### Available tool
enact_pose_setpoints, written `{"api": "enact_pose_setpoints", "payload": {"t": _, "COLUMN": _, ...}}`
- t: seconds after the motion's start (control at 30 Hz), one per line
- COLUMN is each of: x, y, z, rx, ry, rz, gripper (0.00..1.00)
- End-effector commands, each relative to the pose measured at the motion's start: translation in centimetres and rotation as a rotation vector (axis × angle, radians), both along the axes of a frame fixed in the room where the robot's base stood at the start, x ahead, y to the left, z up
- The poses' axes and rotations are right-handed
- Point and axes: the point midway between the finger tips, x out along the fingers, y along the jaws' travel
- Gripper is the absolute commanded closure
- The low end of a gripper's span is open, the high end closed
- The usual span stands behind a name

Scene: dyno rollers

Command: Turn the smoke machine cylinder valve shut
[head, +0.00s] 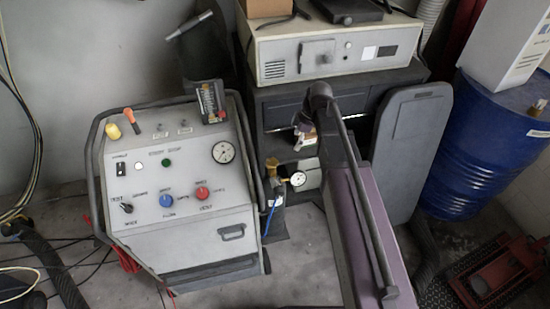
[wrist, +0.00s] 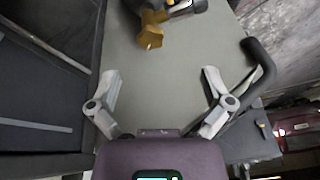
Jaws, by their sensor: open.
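The smoke machine (head: 185,235) stands at the left in the head view, a grey wheeled cabinet with knobs and a gauge on its sloped panel. Beside its right side is a small dark cylinder (head: 276,222) with a brass fitting (head: 272,164) on top and a dial gauge (head: 297,179). My gripper (wrist: 160,80) is open and empty in the wrist view, fingers spread wide. A brass fitting (wrist: 151,34) with dark parts beside it shows beyond the fingertips, apart from them. I cannot tell which way the valve is turned.
A dark bench (head: 275,100) carrying a white instrument (head: 335,50) stands behind the cylinder. A blue drum (head: 480,140) and a red jack (head: 500,275) are at the right. Hoses and cables lie on the floor at left. A black bent handle (wrist: 262,60) is close to my right finger.

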Motion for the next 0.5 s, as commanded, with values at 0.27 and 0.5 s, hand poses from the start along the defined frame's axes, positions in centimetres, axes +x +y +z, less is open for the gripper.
{"api": "enact_pose_setpoints", "payload": {"t": 0.27, "x": 2.4, "y": 2.3, "z": 1.0, "rx": 0.085, "ry": -0.072, "rz": 0.276, "gripper": 0.00}}
{"api": "enact_pose_setpoints", "payload": {"t": 0.5, "x": 2.6, "y": 2.7, "z": 1.2, "rx": 0.103, "ry": -0.090, "rz": 0.331, "gripper": 0.00}}
